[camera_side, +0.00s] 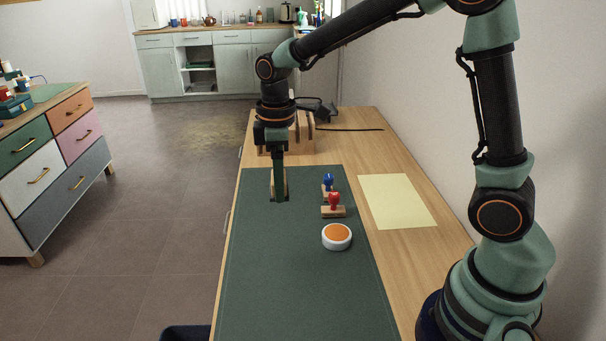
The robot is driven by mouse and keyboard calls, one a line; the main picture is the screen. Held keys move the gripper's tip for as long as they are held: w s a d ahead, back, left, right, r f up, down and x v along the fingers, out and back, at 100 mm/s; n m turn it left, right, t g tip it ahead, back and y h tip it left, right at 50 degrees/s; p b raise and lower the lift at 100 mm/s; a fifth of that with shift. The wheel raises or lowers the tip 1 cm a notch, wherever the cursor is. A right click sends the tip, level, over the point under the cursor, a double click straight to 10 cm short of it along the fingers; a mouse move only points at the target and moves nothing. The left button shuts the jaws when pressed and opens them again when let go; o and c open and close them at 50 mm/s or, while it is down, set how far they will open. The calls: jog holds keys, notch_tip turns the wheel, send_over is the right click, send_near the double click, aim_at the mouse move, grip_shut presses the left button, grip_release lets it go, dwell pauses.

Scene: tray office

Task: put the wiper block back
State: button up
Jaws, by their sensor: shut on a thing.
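My gripper (279,192) points straight down over the far left part of the dark green mat (300,290). It is shut on a small wooden block (286,184), which I take to be the wiper block. The fingers hide the middle of the block, and only its pale wood edges show on either side. The block is upright at or just above the mat; I cannot tell whether it touches. A wooden rack (305,143) with upright dividers stands behind, at the far end of the desk, partly hidden by my wrist.
A blue-handled stamp (328,182) and a red-handled stamp (334,202) stand right of my gripper. A round white piece with an orange top (337,236) sits nearer. A yellow sheet (397,201) lies at the right. The near mat is clear. A dark cable lies behind the rack's right side.

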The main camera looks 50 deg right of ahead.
aim_at(283, 249)
notch_tip(283, 249, down, 16)
jog(key=shift+r, duration=0.25)
jog(key=shift+f, duration=0.15)
jog(key=o, duration=1.1)
notch_tip(283, 249, up, 12)
jog(key=shift+r, duration=0.25)
jog(key=shift+s+d+r+m+t, duration=0.7)
jog(key=shift+s+r+m+t, duration=0.25)
jog(key=shift+s+r+m, duration=0.8)
jog(key=shift+s+d+r+m+t, duration=0.8)
jog(key=shift+s+r+m, duration=0.45)
jog(key=shift+s+r, duration=0.95)
jog(key=shift+s+d+r+m+t, duration=0.55)
jog(key=shift+s+r+m+t, duration=0.5)
jog(key=shift+s+r+m, duration=0.7)
jog(key=shift+s+r+n, duration=0.25)
jog(key=shift+r, duration=0.05)
